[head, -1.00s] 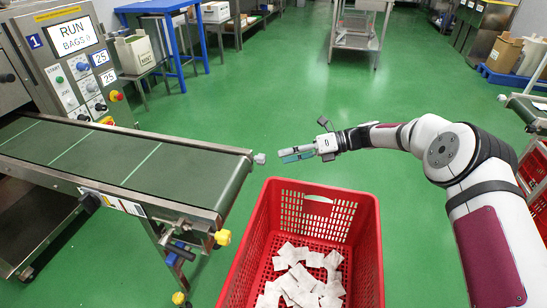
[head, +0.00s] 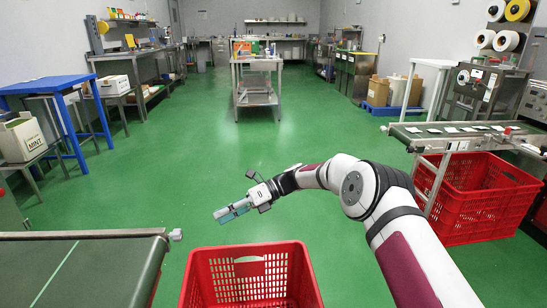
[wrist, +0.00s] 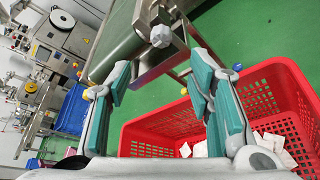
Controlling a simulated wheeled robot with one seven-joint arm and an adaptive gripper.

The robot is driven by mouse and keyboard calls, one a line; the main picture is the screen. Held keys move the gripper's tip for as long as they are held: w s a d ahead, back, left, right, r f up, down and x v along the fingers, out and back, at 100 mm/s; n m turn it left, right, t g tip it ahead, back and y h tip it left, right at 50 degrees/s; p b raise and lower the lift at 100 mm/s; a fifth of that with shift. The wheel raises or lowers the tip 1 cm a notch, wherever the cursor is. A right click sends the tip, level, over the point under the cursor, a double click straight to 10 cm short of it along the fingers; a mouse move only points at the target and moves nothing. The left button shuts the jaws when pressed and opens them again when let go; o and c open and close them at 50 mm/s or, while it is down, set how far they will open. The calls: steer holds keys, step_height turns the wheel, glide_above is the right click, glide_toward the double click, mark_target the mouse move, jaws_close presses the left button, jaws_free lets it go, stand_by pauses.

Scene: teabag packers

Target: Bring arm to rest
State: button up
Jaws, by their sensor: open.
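My gripper (head: 232,213) is at the end of my arm, which reaches in from the right in the head view. It hangs in the air above the far side of the red crate (head: 250,251), beyond the conveyor's end. In the wrist view my gripper (wrist: 160,86) has its two teal-padded fingers spread wide, with nothing between them. The conveyor's end roller mount shows beyond the fingertips. The red crate also shows there (wrist: 272,72), with white teabags (wrist: 275,146) inside it. The crate's inside is mostly out of the head view.
The conveyor (head: 100,262) ends at the lower left, close to the crate. A second conveyor (head: 455,130) stands at the right over another red crate (head: 480,190). A blue table (head: 45,86) is at the left and a steel cart (head: 257,75) at the back. Green floor between is clear.

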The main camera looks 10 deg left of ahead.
steer(key=s+d+r+n+t+h, duration=0.2)
steer(key=s+d+r+n+h, duration=0.3)
steer(key=s+d+r, duration=0.5)
steer(key=s+d+r+n+t+h, duration=0.25)
steer(key=s+d+r+n, duration=0.55)
steer(key=d+r, duration=0.4)
steer(key=s+d+f+n+t+h, duration=0.2)
steer(key=s+d+n+h, duration=0.15)
steer(key=s+d, duration=0.75)
steer(key=s+d+f+n+t+h, duration=0.15)
steer(key=s+d+n, duration=0.25)
steer(key=s+d, duration=0.75)
steer(key=s+a+r+t+p, duration=0.1)
steer(key=s+r+p, duration=0.1)
steer(key=r+p, duration=1.2)
steer(key=s+a+r+t+p, duration=0.2)
steer(key=r+p, duration=1.2)
steer(key=r, duration=0.2)
steer(key=shift+n+t+p, duration=0.3)
steer(key=shift+n+p, duration=0.05)
